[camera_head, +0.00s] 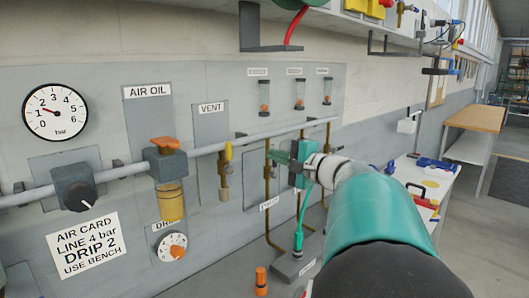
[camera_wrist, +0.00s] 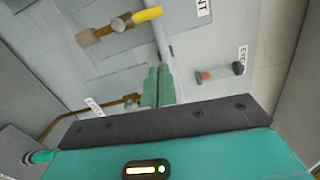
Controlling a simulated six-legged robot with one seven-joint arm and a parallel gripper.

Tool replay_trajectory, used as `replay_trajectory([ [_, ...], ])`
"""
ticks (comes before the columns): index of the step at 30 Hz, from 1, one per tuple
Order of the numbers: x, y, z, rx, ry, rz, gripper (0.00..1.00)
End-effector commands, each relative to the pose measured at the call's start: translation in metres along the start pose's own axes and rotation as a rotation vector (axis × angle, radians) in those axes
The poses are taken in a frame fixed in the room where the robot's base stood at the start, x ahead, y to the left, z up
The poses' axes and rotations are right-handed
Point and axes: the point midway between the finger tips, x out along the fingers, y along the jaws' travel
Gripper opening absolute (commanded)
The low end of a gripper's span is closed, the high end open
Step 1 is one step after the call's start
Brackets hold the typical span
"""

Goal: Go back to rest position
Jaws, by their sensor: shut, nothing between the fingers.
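My gripper (camera_head: 284,158) reaches out in front of the grey wall panel (camera_head: 222,110), just right of the vent valve with its yellow lever (camera_head: 228,152). In the wrist view the green fingers (camera_wrist: 158,82) are together with nothing between them. The yellow lever (camera_wrist: 147,14) and its brass body lie above and left of the fingertips there. A small sight glass (camera_wrist: 220,72) lies to their right. I cannot tell how far the fingertips are from the panel.
A pipe (camera_head: 120,172) runs across the panel past a black knob (camera_head: 73,187), an air oil unit (camera_head: 168,180) and a pressure gauge (camera_head: 55,111). A shelf (camera_head: 275,48) overhangs above. A white table (camera_head: 430,180) and wooden bench (camera_head: 475,118) stand right; floor beyond is clear.

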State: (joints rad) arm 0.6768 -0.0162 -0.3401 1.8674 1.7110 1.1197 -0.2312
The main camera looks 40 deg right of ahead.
Motion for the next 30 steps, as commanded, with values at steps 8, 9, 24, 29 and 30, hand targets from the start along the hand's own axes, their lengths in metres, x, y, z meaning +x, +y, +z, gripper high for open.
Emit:
replay_trajectory([
  [8,-0.019,0.0,0.0,0.0,0.001,0.0,0.0],
  [9,-0.019,0.0,-0.001,0.0,0.001,0.0,0.0],
  [24,-0.018,0.001,0.0,-0.001,-0.003,0.004,0.0],
  [29,-0.006,0.016,0.04,-0.03,-0.079,0.084,0.0],
  [30,-0.002,0.025,0.059,-0.047,-0.113,0.125,0.0],
])
